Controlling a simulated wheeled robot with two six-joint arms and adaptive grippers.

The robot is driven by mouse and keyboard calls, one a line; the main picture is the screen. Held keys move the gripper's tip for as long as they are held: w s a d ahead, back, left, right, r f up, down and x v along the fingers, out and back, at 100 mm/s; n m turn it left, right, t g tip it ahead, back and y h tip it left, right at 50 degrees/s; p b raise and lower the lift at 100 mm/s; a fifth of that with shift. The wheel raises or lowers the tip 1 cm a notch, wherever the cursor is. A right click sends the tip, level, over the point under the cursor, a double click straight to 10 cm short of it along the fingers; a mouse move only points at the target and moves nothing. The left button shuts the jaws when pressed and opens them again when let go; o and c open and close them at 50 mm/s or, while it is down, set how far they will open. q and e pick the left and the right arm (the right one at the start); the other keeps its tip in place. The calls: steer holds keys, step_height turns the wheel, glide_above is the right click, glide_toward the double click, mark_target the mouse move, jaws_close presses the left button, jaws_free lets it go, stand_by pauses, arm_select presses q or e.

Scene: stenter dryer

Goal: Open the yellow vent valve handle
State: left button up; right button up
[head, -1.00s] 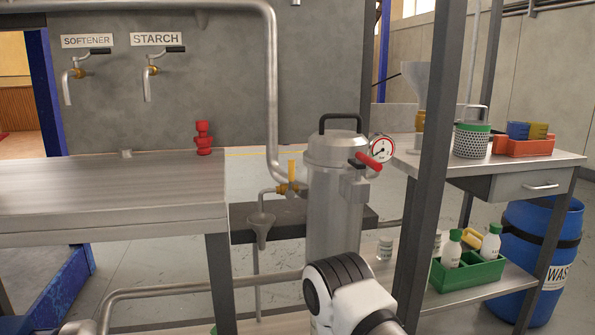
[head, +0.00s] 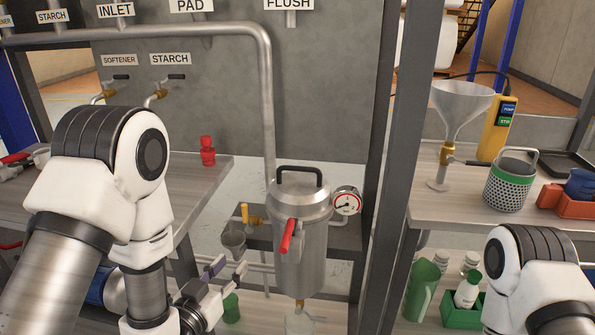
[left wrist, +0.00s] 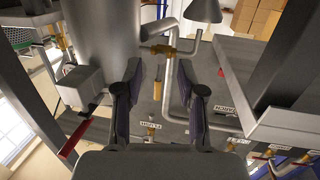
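The yellow vent valve handle (head: 245,212) stands upright on a brass valve beside the silver vessel (head: 312,235), above a small grey funnel (head: 233,243). In the left wrist view the picture is upside down, and the yellow handle (left wrist: 157,85) hangs between the fingers, seemingly beyond them. My left gripper (head: 228,268) is open and empty, below and in front of the handle in the head view. Its two dark fingers (left wrist: 158,72) are apart in the left wrist view. I cannot see any contact with the handle. My right gripper is out of view; only my right arm shows.
A red handle (head: 287,236) sticks out from the vessel's front, and a pressure gauge (head: 347,201) is at its right. A grey post (head: 395,170) stands right of it. A steel table (head: 195,175) lies left, with a red fitting (head: 207,151) on it.

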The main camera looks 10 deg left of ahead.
arm_select(q)
steer(key=t+p, duration=0.1)
steer(key=p, duration=0.2)
glide_toward(243, 213)
steer(key=a+x, duration=0.1)
steer(key=x, duration=0.7)
steer(key=d+x, duration=0.1)
steer(key=x, duration=0.2)
steer(key=shift+s, duration=0.1)
jaws_close()
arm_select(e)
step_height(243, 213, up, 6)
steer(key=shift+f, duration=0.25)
